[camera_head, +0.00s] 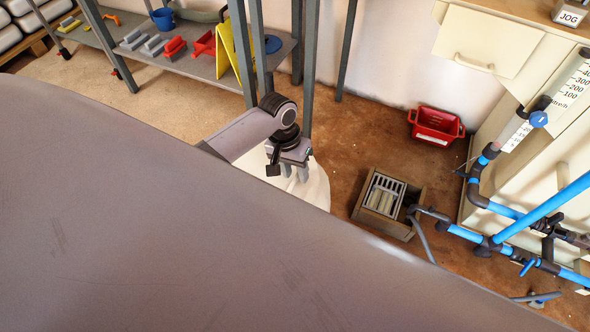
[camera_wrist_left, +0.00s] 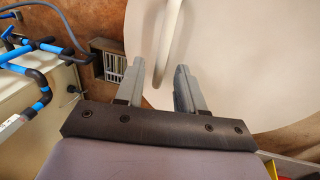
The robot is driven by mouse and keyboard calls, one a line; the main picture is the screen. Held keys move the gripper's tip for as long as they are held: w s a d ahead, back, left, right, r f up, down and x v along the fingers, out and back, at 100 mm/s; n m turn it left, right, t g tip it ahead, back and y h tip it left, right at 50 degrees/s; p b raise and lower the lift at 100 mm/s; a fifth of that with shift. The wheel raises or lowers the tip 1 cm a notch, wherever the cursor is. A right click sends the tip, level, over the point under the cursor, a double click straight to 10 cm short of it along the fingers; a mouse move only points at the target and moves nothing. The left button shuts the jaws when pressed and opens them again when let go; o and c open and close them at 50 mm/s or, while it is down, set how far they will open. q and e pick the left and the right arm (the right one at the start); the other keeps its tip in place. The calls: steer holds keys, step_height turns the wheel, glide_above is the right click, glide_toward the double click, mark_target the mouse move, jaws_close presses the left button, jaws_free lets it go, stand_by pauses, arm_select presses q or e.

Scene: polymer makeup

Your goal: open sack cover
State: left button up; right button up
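The sack cover is a large round cream lid (camera_wrist_left: 240,70) with a raised curved handle (camera_wrist_left: 172,40) in the left wrist view. In the head view only a pale part of the cover (camera_head: 317,188) shows; a large grey surface hides the rest. My left gripper (camera_head: 295,172) is over the cover, pointing down. In the wrist view my left gripper (camera_wrist_left: 160,66) has its two fingers apart, and the near end of the handle appears between them. I see no finger closed on the handle. I cannot tell how far the fingertips are above it. My right gripper is not in view.
The smooth grey surface (camera_head: 150,220) fills the lower left of the head view. Grey shelf posts (camera_head: 309,70) stand behind my left arm. A floor drain (camera_head: 385,196), a red crate (camera_head: 436,124) and blue pipes (camera_head: 540,212) lie to the right.

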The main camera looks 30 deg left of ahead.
arm_select(q)
jaws_close()
stand_by(1.4)
